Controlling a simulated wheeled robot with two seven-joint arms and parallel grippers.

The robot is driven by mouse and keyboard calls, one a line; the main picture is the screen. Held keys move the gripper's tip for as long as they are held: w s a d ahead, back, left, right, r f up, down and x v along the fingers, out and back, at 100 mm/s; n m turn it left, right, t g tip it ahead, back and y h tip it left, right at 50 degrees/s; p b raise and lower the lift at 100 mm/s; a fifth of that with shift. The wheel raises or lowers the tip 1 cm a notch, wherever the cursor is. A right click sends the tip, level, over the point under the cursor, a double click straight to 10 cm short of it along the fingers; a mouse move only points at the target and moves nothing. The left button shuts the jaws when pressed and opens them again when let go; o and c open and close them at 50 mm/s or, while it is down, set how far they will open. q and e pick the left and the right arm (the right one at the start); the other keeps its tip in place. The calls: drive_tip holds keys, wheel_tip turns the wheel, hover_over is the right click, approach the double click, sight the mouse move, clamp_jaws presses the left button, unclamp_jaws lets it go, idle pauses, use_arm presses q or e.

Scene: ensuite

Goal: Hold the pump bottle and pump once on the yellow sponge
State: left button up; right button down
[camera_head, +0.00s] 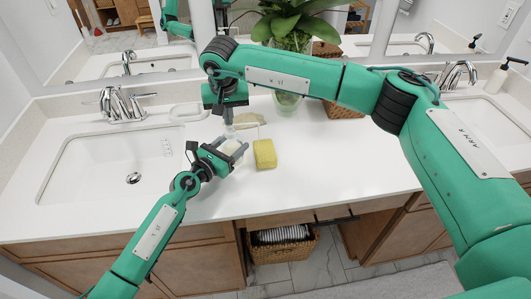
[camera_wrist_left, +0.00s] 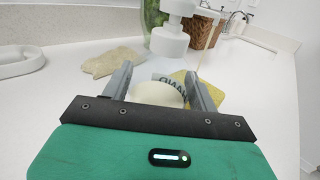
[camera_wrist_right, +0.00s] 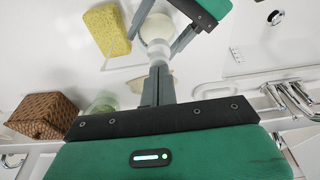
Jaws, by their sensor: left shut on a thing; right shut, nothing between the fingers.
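The white pump bottle (camera_head: 230,147) stands upright on the counter, left of the yellow sponge (camera_head: 265,153). My left gripper (camera_head: 234,154) is shut on the bottle's body. The left wrist view shows the bottle body (camera_wrist_left: 157,93) between the fingers, with the white pump head (camera_wrist_left: 169,40) above and the sponge (camera_wrist_left: 213,92) behind to the right. My right gripper (camera_head: 228,124) points down above the bottle, its fingers shut and empty. In the right wrist view its closed fingertips (camera_wrist_right: 158,72) are close to the bottle (camera_wrist_right: 157,28); whether they touch the pump is unclear. The sponge (camera_wrist_right: 108,30) lies beside it.
A beige cloth (camera_head: 247,121) and a soap dish (camera_head: 188,111) lie behind the bottle. A plant in a glass vase (camera_head: 287,100) and a woven basket (camera_head: 342,106) stand at the back. The left sink (camera_head: 110,165) is nearby. The counter in front is clear.

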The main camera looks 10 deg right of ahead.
drive_tip(key=shift+f, duration=0.1)
drive_tip(key=shift+w+v, duration=0.15)
drive_tip(key=shift+v, duration=0.55)
drive_tip(key=shift+w+v, duration=0.15)
drive_tip(key=shift+v, duration=0.5)
drive_tip(key=w+v, duration=0.1)
drive_tip(key=v, duration=0.5)
drive_tip(key=shift+w, duration=0.1)
idle(1.8)
use_arm(q)
drive_tip(key=o, duration=1.3)
